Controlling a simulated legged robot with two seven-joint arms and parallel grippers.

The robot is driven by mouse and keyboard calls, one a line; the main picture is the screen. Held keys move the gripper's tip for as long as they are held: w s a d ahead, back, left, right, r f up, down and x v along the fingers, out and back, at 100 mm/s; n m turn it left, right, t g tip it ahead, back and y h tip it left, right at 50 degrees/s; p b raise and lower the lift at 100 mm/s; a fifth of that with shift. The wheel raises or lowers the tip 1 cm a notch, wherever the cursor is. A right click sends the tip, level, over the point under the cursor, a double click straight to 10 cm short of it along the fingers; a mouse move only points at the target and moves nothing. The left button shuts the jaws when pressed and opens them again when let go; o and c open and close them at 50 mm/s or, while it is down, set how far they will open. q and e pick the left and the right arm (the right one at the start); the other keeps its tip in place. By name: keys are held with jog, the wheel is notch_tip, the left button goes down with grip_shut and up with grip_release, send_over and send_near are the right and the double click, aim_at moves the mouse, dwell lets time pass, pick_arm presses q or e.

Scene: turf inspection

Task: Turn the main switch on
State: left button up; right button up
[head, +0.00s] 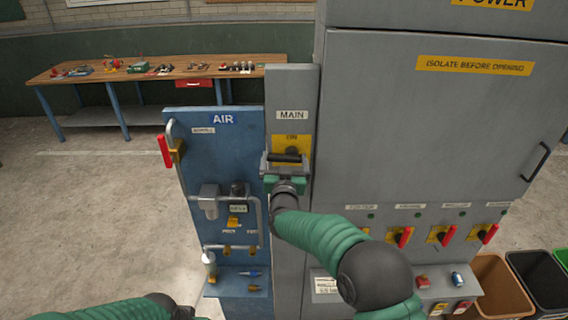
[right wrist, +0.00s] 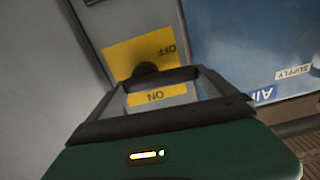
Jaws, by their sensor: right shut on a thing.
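The main switch shows under the MAIN label (head: 292,114) on the grey panel column, with a yellow plate (head: 292,140) reading ON at its top. In the right wrist view the yellow plate (right wrist: 130,55) shows OFF upside down, and an ON marking shows nearer the camera. My right gripper (head: 285,160) is at the plate's lower part, shut on the dark switch handle (right wrist: 146,69). The fingers hide much of the handle, so its exact angle is hard to tell. My left gripper is out of view; only part of my left arm shows at the bottom left.
A blue AIR panel (head: 222,150) with a red-handled valve (head: 164,151) and pipes stands close on the left. Several red-handled switches (head: 404,237) sit lower right on the grey cabinet (head: 430,120). Bins (head: 497,285) stand at right; a workbench (head: 150,72) is behind.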

aim_at(295, 151)
jog(key=m+b, duration=0.3)
jog(key=b, duration=0.1)
jog(key=d+r+m+b, duration=0.1)
jog(key=m+b, duration=0.6)
jog(key=b, duration=0.1)
jog(key=shift+d+r, duration=0.4)
jog(key=m+b, duration=0.2)
jog(key=d+m+b, duration=0.1)
jog(key=m+b, duration=0.1)
jog(key=shift+m, duration=0.3)
jog(key=shift+d+f+m+b, duration=0.1)
jog(key=shift+d+m+b, duration=0.1)
jog(key=shift+m+b, duration=0.85)
jog(key=shift+m, duration=0.25)
jog(key=shift+f, duration=0.15)
